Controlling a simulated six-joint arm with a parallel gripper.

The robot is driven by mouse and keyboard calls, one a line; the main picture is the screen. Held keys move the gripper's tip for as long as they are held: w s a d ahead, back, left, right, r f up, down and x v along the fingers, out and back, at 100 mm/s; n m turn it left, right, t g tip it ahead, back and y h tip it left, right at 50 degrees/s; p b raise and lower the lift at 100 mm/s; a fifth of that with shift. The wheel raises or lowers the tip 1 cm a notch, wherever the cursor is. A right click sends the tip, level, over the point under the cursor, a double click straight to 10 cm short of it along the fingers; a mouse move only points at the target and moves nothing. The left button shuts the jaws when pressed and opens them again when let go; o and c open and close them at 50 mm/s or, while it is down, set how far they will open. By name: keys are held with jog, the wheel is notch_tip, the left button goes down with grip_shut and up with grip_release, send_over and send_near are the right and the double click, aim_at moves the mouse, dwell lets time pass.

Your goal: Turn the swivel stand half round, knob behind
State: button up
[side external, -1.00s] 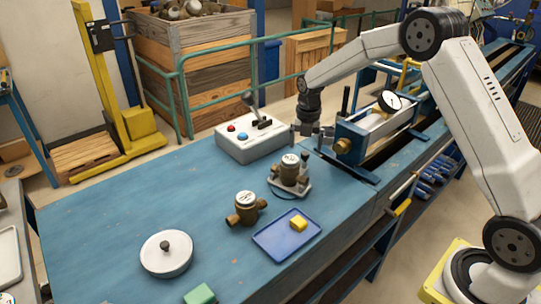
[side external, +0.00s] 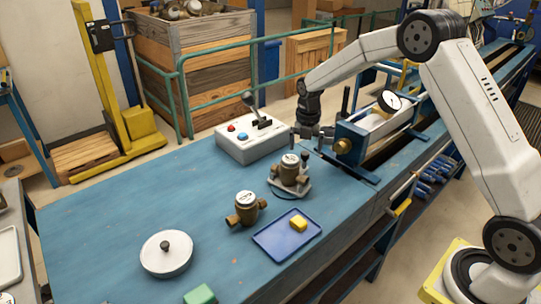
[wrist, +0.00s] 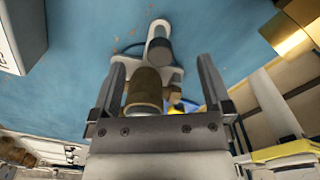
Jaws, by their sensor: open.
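A grey stand (side external: 296,188) carries a brass meter (side external: 289,172) with a white top. An upright post with a dark knob (side external: 304,157) rises at its back right in the side view. The wrist view shows the pale stand plate (wrist: 176,76), the post (wrist: 158,45) and part of the brass meter (wrist: 145,85). My gripper (side external: 311,131) is above and behind the stand, apart from it in the side view. In the wrist view my open gripper (wrist: 162,75) has its fingers on either side of the stand, with nothing held. The gripper body hides the stand's lower part there.
A grey switch box (side external: 252,142) stands at the left of my gripper. A blue clamp bench (side external: 375,140) with a gauge is close at its right. A second brass meter (side external: 246,207), blue tray (side external: 287,235) and white round lid-like disc (side external: 167,254) stand in front.

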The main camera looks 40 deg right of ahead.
jog(key=shift+f, duration=0.8)
jog(key=shift+c, duration=0.6)
jog(key=shift+w+a, duration=0.1)
jog(key=shift+w, duration=0.15)
jog(key=shift+w+a, duration=0.2)
jog(key=shift+w, duration=0.25)
jog(key=shift+w+a, duration=0.15)
jog(key=shift+w, duration=0.15)
jog(key=shift+w+a, duration=0.15)
jog(key=shift+w, duration=0.15)
jog(key=shift+w+a, duration=0.1)
jog(key=shift+w, duration=0.05)
